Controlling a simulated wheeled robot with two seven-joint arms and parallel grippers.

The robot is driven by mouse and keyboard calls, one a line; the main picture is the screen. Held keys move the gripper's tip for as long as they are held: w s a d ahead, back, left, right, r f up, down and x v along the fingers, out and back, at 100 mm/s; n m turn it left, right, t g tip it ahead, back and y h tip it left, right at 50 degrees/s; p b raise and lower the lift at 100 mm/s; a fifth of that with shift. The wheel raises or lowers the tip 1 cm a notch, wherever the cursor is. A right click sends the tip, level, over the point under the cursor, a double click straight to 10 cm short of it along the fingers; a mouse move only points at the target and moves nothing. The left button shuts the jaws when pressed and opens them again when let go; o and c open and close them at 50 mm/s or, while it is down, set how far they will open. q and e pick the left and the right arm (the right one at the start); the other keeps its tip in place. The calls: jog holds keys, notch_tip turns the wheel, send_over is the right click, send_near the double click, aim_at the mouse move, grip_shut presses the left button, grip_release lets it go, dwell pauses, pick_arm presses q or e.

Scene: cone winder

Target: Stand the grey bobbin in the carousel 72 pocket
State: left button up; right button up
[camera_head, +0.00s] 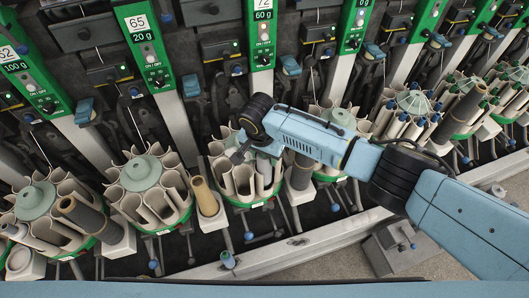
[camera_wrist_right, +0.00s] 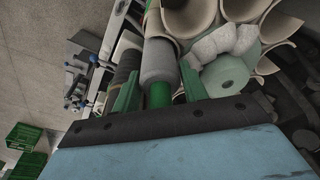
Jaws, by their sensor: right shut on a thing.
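My right gripper (camera_head: 245,150) comes in from the right over the carousel under the 72 label (camera_head: 262,4). In the wrist view the green fingers of the right gripper (camera_wrist_right: 158,90) are shut on a grey bobbin (camera_wrist_right: 158,62) with a green lower part. The bobbin lies beside the cream pocket walls of the carousel (camera_wrist_right: 188,18); I cannot tell whether it is inside a pocket. The carousel 72 (camera_head: 240,180) shows cream pockets around a hub that the gripper mostly hides in the head view. The grey bobbin cannot be made out clearly there. My left gripper is not in view.
A tan bobbin (camera_head: 203,196) stands on a white holder left of the carousel, and a dark bobbin (camera_head: 301,172) stands to its right. Carousel 65 (camera_head: 148,190) is farther left. A metal rail (camera_head: 290,247) runs along the front, with open floor beyond it.

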jog(key=shift+f+b, duration=0.65)
jog(key=shift+f, duration=0.7)
jog(key=o, duration=1)
jog(key=shift+c, duration=0.2)
jog(key=r, duration=0.4)
jog(key=s+r+p, duration=0.1)
jog(key=r, duration=0.4)
jog(key=a+r, duration=0.1)
jog(key=r, duration=0.3)
jog(key=shift+s+r+p, duration=0.15)
jog(key=shift+s+p, duration=0.25)
